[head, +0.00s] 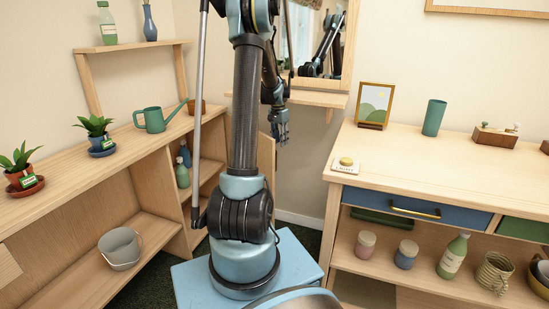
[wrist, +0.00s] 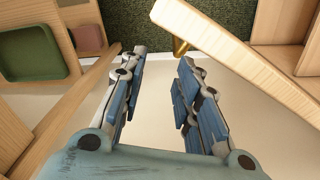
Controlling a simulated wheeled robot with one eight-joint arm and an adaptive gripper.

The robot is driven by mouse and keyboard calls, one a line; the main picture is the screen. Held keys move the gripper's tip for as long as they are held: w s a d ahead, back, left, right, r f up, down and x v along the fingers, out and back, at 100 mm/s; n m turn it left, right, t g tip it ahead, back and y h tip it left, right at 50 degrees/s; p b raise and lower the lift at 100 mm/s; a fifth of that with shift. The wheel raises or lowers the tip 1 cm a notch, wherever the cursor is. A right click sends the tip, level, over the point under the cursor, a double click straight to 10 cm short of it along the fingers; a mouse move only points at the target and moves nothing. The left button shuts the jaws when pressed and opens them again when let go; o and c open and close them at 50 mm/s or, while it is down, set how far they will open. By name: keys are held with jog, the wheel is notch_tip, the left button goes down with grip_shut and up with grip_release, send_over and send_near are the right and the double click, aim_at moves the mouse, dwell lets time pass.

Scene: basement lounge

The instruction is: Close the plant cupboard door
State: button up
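The plant cupboard is the long wooden unit (head: 125,163) on the left, with potted plants on top. Its door (head: 266,155) stands open at the unit's far end, partly hidden behind my arm. In the wrist view the door (wrist: 235,58) runs diagonally across the upper right, with a brass handle (wrist: 180,46) on its left face. My gripper (head: 281,138) is raised near the door. In the wrist view my gripper (wrist: 162,95) has its fingers apart with nothing between them.
A wooden sideboard (head: 450,170) with a blue drawer stands to the right. Its green tray (wrist: 30,53) shows at left in the wrist view. A mirror (head: 318,40) and small ledge (head: 315,98) are behind my arm. Dark green carpet (wrist: 222,17) lies between the units.

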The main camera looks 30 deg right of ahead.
jog(key=shift+w+a+f+m+y, duration=0.4)
jog(key=shift+w+a+f, duration=0.4)
jog(key=shift+f, duration=0.2)
jog(key=shift+d+f, duration=0.1)
jog(key=shift+f, duration=3.5)
grip_shut()
